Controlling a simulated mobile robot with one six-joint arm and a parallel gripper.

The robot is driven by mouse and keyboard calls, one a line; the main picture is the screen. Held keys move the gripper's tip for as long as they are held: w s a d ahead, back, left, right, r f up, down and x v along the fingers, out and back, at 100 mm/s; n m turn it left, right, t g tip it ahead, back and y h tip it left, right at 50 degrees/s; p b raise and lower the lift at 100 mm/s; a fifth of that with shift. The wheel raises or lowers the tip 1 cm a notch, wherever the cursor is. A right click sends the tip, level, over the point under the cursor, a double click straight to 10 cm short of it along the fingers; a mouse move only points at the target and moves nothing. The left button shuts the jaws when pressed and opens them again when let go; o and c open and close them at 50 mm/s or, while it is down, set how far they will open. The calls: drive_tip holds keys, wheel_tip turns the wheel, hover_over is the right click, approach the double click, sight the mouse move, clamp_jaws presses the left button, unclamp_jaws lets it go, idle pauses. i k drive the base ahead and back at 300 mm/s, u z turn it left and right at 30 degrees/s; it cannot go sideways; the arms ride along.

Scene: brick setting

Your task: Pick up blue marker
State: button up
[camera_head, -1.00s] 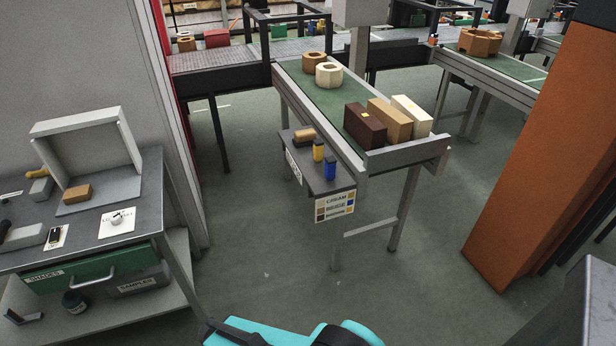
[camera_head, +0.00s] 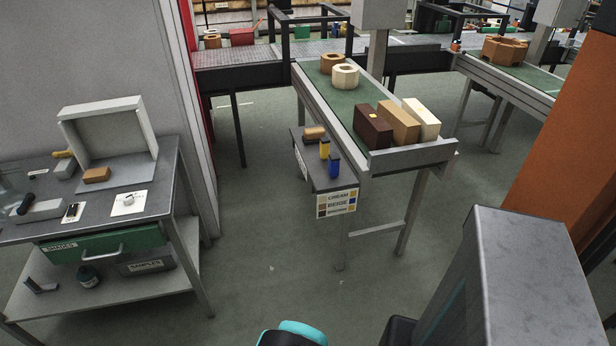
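A blue marker (camera_head: 334,166) stands upright on a small dark side shelf (camera_head: 322,181) attached to the left side of the green conveyor. A yellow marker (camera_head: 324,149) stands just behind it and slightly to the left. A tan block-like item (camera_head: 314,133) lies farther back on the same shelf. My gripper's fingertips are not in view. Only turquoise and dark parts of my arm show at the bottom edge, well short of the shelf.
The green conveyor (camera_head: 318,92) carries dark brown, tan and cream bricks and two ring-shaped pieces. A grey workbench (camera_head: 160,196) stands at left. A large grey box-shaped body (camera_head: 520,285) fills the lower right, before an orange pillar (camera_head: 575,130). The floor before the shelf is clear.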

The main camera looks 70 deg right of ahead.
sight(334, 159)
drive_tip(key=u, duration=0.05)
drive_tip(key=i, duration=1.15)
drive_tip(key=z, duration=5.05)
drive_tip(key=i, duration=0.15)
drive_tip(key=u, duration=3.15)
